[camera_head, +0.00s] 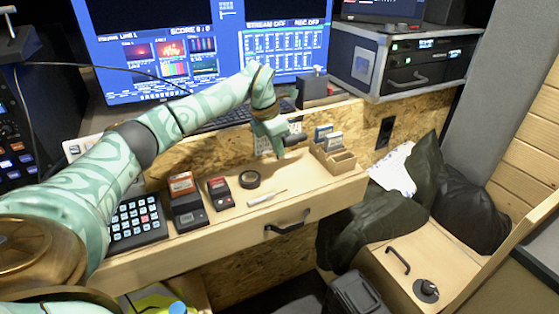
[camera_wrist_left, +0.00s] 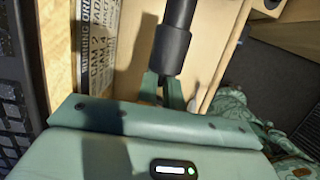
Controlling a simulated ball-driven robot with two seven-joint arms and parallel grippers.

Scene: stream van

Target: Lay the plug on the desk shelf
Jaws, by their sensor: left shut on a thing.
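My left gripper (camera_head: 280,148) hangs over the back right part of the wooden desk shelf (camera_head: 318,192). It is shut on a dark, roughly cylindrical plug (camera_head: 296,138), held at its fingertips. In the left wrist view the plug (camera_wrist_left: 172,48) shows as a black cylinder with a narrower part running to the top edge, between the green fingers (camera_wrist_left: 162,88). The plug looks to be above the shelf surface; the exact gap is hard to tell. My right gripper is not in view.
Bare shelf lies right of the stick. Monitors (camera_head: 205,55) stand behind.

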